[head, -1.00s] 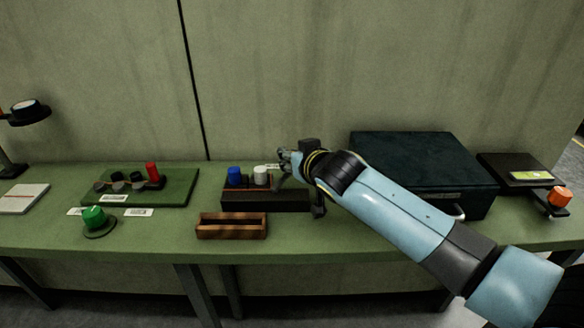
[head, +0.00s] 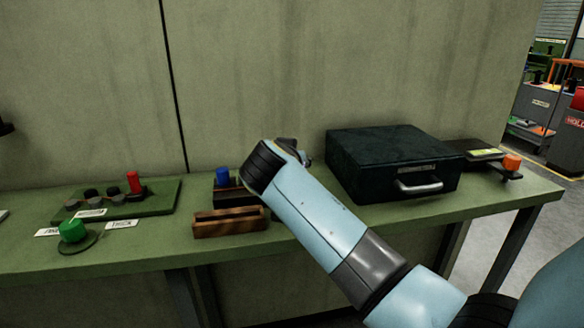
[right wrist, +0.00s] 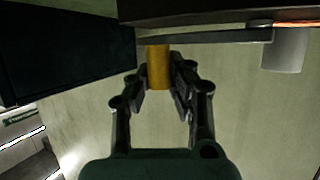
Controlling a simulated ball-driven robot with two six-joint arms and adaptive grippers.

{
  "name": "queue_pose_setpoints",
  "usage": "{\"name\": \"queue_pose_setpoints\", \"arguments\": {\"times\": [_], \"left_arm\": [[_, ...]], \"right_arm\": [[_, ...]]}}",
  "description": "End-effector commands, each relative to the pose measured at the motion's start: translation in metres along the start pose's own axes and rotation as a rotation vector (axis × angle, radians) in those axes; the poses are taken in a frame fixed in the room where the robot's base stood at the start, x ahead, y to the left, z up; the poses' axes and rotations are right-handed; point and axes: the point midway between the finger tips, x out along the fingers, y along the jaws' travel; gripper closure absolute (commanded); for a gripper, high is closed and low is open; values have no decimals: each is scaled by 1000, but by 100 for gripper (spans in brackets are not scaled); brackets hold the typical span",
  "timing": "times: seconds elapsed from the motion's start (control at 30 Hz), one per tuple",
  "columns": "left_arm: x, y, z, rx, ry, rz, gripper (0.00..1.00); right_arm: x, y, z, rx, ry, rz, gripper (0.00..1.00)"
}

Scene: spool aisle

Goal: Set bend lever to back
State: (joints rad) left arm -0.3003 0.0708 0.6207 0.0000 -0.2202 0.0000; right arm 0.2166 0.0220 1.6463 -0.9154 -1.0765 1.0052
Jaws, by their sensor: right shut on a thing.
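A yellow cylindrical handle (right wrist: 158,68) stands between the fingers of my right gripper (right wrist: 159,82) in the right wrist view. The gripper is shut on it. The handle meets a flat grey bar (right wrist: 205,36), which I take to be the bend lever's arm. In the head view my right wrist and arm hide the handle and most of the black block (head: 227,198) with the blue knob (head: 222,177). A white cylinder (right wrist: 285,50) shows right of the handle in the right wrist view. My left gripper is out of view.
A brown wooden tray (head: 230,224) lies in front of the block. A dark case (head: 393,165) with a silver handle stands to the right, close to my arm. A green board (head: 160,203) with a red knob and a green knob (head: 72,231) are at left.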

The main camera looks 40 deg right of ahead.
Motion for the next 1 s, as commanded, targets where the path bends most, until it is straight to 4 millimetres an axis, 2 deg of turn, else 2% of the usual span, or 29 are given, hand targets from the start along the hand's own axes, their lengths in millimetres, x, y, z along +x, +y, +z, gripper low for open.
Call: {"name": "queue_pose_setpoints", "arguments": {"times": [0.2, 0.7, 0.73, 0.8, 1.0], "left_arm": [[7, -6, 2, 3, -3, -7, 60], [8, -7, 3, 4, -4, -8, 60], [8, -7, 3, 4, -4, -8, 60], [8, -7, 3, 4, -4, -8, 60], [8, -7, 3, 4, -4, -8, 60]], "right_arm": [[-3, 2, 2, 18, 1, 52, 100], [-4, 3, 2, 22, 0, 67, 100], [-4, 3, 2, 22, 0, 67, 81], [-4, 3, 2, 22, -1, 67, 72], [-4, 3, 2, 23, -1, 66, 70]]}}
